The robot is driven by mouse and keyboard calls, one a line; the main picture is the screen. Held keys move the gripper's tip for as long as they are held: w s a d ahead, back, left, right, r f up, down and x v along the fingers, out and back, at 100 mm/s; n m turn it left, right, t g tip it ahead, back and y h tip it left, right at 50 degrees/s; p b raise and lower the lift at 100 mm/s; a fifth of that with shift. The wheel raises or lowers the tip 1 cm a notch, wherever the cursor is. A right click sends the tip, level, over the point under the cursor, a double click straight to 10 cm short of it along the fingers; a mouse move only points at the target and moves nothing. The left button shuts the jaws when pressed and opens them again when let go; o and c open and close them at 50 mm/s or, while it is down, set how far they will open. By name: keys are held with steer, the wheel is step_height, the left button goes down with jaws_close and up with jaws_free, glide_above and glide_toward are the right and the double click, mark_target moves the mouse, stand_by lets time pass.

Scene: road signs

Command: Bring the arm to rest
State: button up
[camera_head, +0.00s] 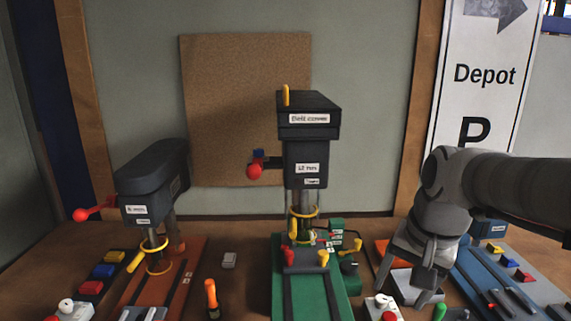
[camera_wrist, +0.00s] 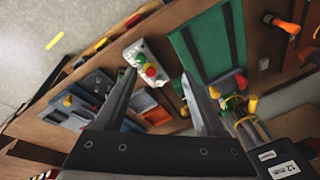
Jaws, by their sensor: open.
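My gripper (camera_head: 408,277) is at the right of the head view, pointing down over the workbench. It stands above the area between the green machine base and the blue panel. In the wrist view, its two fingers (camera_wrist: 163,88) are spread apart with nothing held between them. Beyond the fingertips, a white control box (camera_wrist: 148,68) with red and green knobs lies on the bench. In the head view my arm comes in from the right edge.
A drill-press-like machine (camera_head: 307,150) on a green base (camera_head: 311,300) stands left of my gripper. Another (camera_head: 152,185) on an orange base stands farther left. A blue panel (camera_head: 480,275) lies at right. A Depot sign (camera_head: 484,75) stands behind.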

steer(key=s+a+n+t, duration=0.2)
steer(key=s+a+n, duration=0.3)
steer(key=s, duration=0.5)
steer(key=shift+n+t, duration=0.4)
steer(key=shift+n, duration=0.5)
steer(key=shift+c, duration=0.2)
